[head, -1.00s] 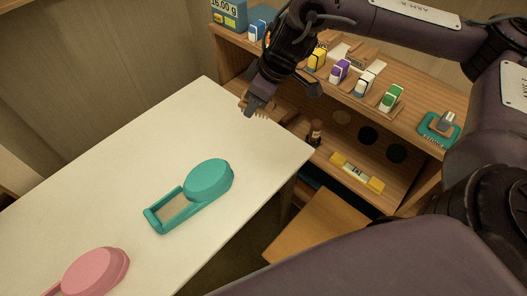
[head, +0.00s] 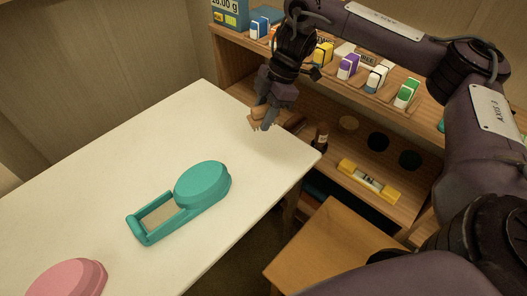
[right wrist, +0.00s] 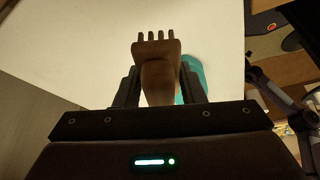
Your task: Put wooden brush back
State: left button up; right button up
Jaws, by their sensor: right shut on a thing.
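My right gripper (head: 265,117) is at the far right part of the white table, near the wooden shelf. It is shut on the wooden brush (right wrist: 158,75), a brown piece with several short prongs at its far end. In the right wrist view the brush sits between the two dark fingers (right wrist: 158,88), prongs pointing away from me. In the head view only a small part of the brush (head: 256,118) shows beside the fingers. I cannot tell whether it touches the table. My left gripper is not in view.
The white table (head: 120,160) holds a teal dispenser-like object (head: 203,185) and a pink one (head: 68,280). The wooden shelf (head: 330,100) holds several coloured boxes, a dark bottle (head: 320,136), a yellow level (head: 368,181) and round dark spots. A wooden stool-like surface (head: 325,250) stands below.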

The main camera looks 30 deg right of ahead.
jog(key=b, duration=0.2)
send_over(259, 155)
jog(key=d, duration=0.1)
jog(key=f, duration=0.7)
jog(key=shift+d, duration=0.2)
jog(key=shift+f+b, duration=0.3)
jog(key=shift+f, duration=1.85)
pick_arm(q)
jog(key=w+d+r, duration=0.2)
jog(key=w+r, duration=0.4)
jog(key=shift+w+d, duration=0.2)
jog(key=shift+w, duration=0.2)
pick_arm(e)
jog(key=o, duration=0.9)
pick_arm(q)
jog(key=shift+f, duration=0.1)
pick_arm(e)
jog(key=shift+o, duration=0.3)
